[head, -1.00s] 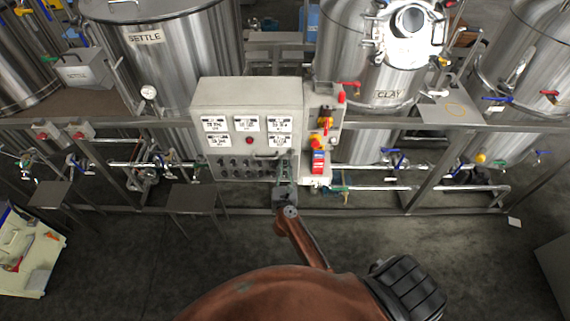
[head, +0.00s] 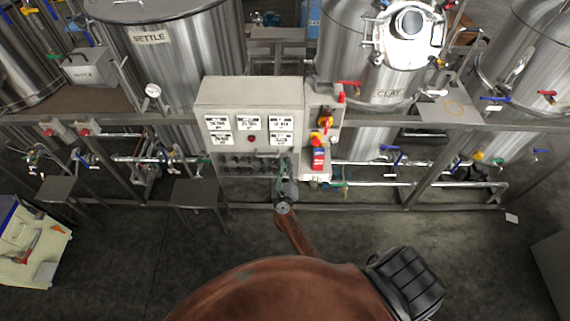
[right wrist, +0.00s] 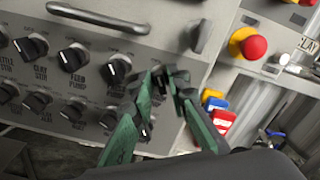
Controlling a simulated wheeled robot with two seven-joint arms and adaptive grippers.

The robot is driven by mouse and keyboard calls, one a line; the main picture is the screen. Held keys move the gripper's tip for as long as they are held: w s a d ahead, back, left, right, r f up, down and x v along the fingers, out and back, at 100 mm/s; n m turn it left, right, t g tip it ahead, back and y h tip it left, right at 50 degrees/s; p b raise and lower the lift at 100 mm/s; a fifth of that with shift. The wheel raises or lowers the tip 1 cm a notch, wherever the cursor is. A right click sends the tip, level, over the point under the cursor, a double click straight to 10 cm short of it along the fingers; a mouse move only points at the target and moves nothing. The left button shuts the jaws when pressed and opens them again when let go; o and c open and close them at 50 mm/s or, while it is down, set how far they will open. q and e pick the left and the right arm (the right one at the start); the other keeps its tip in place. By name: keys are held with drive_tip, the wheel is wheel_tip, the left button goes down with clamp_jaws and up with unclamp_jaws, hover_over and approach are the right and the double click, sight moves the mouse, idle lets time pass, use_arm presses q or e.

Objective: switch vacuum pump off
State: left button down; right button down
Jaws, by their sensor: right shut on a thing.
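The grey control box (head: 250,92) stands in the middle of the head view, with rows of black rotary knobs (head: 236,163) low on its front. In the right wrist view the feed pump knob (right wrist: 73,58) and its neighbours show white pointer marks. My right gripper (head: 284,170) is at the right end of the knob rows. Its green fingers (right wrist: 166,82) are shut on a black knob at the panel, right of the feed pump knob. The fingers hide most of that knob, and I cannot read its label. My left gripper is not in view.
A bar handle (right wrist: 98,16) runs above the knobs. Right of the box are a red mushroom button on yellow (right wrist: 248,44) and red and blue tags (right wrist: 217,112). Steel tanks (head: 172,70) stand behind. The floor in front is mostly clear.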

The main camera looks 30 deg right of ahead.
drive_tip(key=shift+a+r, duration=0.1)
drive_tip(key=shift+a, duration=0.05)
drive_tip(key=c, duration=2.1)
unclamp_jaws()
drive_tip(key=shift+w, duration=0.1)
